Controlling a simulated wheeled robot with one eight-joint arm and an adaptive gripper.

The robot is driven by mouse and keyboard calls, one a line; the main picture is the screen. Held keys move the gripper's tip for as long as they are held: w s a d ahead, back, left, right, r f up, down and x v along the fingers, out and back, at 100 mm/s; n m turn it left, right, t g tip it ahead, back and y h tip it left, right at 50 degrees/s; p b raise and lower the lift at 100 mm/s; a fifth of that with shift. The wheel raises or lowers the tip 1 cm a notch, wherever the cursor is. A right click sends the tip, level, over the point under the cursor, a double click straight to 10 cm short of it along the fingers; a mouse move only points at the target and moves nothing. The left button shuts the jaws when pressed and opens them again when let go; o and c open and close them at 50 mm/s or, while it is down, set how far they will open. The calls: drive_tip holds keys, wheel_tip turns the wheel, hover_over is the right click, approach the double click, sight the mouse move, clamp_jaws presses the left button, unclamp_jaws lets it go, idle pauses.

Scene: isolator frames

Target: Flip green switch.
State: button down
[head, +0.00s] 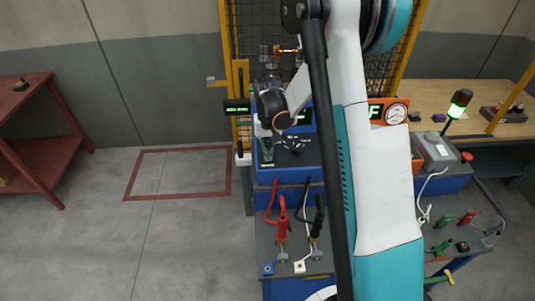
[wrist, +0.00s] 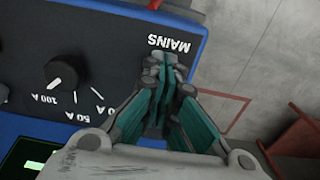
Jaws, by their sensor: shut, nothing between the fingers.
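A dark control panel in a blue casing (head: 298,154) stands below my arm, and it fills the left of the wrist view (wrist: 105,20). It carries a white MAINS label (wrist: 169,43) and a black knob (wrist: 61,73) with amp markings. My gripper (head: 267,160) is over the left part of this panel. In the wrist view my gripper (wrist: 164,62) is shut and empty, its tips beside the MAINS label near the panel's edge. I cannot make out a green switch; the fingers hide the spot under the label. Whether the tips touch the panel is unclear.
Red and black clamps (head: 283,228) stand on the shelf below the panel. A yellow-framed mesh fence (head: 270,30) is behind. A green-lit beacon (head: 459,103) and a wooden bench (head: 440,93) are right. A red table (head: 30,125) is left; the floor between is free.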

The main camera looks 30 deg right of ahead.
drive_tip(key=shift+r+p, duration=1.55)
drive_tip(key=shift+r, duration=1.9)
drive_tip(key=shift+r, duration=0.1)
drive_tip(key=s+a+r+n+t+b, duration=0.1)
drive_tip(key=s+a+r+t+b, duration=0.1)
drive_tip(key=s+a+r+b, duration=0.25)
drive_tip(key=s+a+r+n+t+b, duration=0.1)
drive_tip(key=s+a+t+b, duration=0.15)
drive_tip(key=s+b, duration=0.4)
drive_tip(key=s+a+f+n+t+b, duration=0.1)
drive_tip(key=s+a+f+b, duration=0.1)
drive_tip(key=s, duration=0.4)
drive_tip(key=s+a+f+n+t+b, duration=0.1)
drive_tip(key=s+a+f+b, duration=0.2)
drive_tip(key=s+b, duration=0.4)
drive_tip(key=shift+a+f+n+t, duration=0.15)
drive_tip(key=shift+f+n+t, duration=0.2)
drive_tip(key=shift+f, duration=0.35)
